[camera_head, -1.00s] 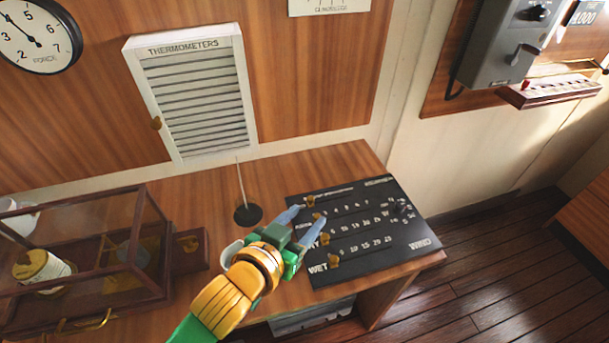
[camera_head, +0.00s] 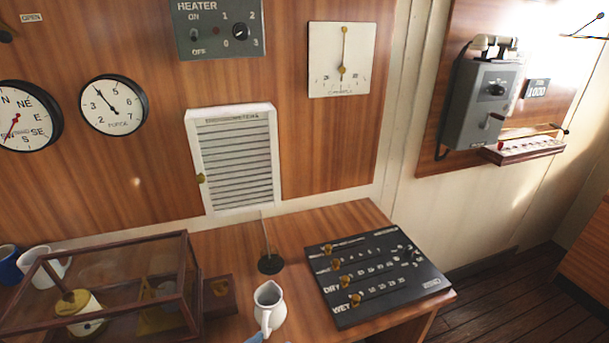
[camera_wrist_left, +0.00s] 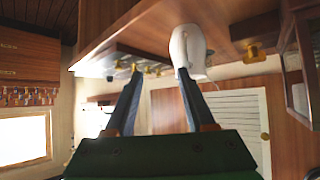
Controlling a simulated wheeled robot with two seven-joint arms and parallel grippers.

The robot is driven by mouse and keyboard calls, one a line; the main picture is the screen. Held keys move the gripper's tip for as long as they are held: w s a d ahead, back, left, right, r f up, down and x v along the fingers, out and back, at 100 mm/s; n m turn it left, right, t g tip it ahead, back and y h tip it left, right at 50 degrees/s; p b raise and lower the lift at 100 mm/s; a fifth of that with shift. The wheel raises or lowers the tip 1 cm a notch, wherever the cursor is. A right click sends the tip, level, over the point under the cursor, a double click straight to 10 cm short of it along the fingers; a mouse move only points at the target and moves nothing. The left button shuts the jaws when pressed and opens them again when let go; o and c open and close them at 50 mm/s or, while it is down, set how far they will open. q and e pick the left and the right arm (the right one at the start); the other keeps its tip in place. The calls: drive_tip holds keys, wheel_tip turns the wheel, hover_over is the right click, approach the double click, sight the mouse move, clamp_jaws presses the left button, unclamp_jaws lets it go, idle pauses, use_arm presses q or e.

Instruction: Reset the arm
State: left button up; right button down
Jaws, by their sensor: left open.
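My left gripper (camera_wrist_left: 157,72) is open with nothing between its two fingers in the wrist view. In the head view only a small blue fingertip (camera_head: 255,338) shows at the bottom edge, just below the white jug (camera_head: 268,307). In the wrist view one finger overlaps the jug (camera_wrist_left: 188,52); I cannot tell whether they touch. The black slider board (camera_head: 375,275) lies on the wooden desk (camera_head: 225,250), right of the jug, with brass knobs on its rows. My right gripper is not in view.
A glass-sided case (camera_head: 95,295) stands at the desk's left, with mugs (camera_head: 45,262) behind it. A thin rod on a round black base (camera_head: 271,265) stands behind the jug. A louvred thermometer box (camera_head: 235,160) and dials hang on the wall.

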use_arm(q)
drive_tip(key=s+a+f+n+g+y, duration=0.1)
drive_tip(key=s+a+f+g+y, duration=0.15)
drive_tip(key=s+a+f, duration=0.35)
drive_tip(key=s+a+f+n+g+y, duration=0.1)
drive_tip(key=s+a+f+g, duration=0.4)
drive_tip(key=s, duration=0.4)
wheel_tip(320, 180, down, 19)
drive_tip(key=s, duration=0.2)
drive_tip(key=s+a+f+g+b, duration=0.1)
drive_tip(key=s+f, duration=0.8)
drive_tip(key=s, duration=0.2)
drive_tip(key=shift+s+a+m, duration=0.2)
drive_tip(key=shift+a+m, duration=0.1)
drive_tip(key=shift+a, duration=0.1)
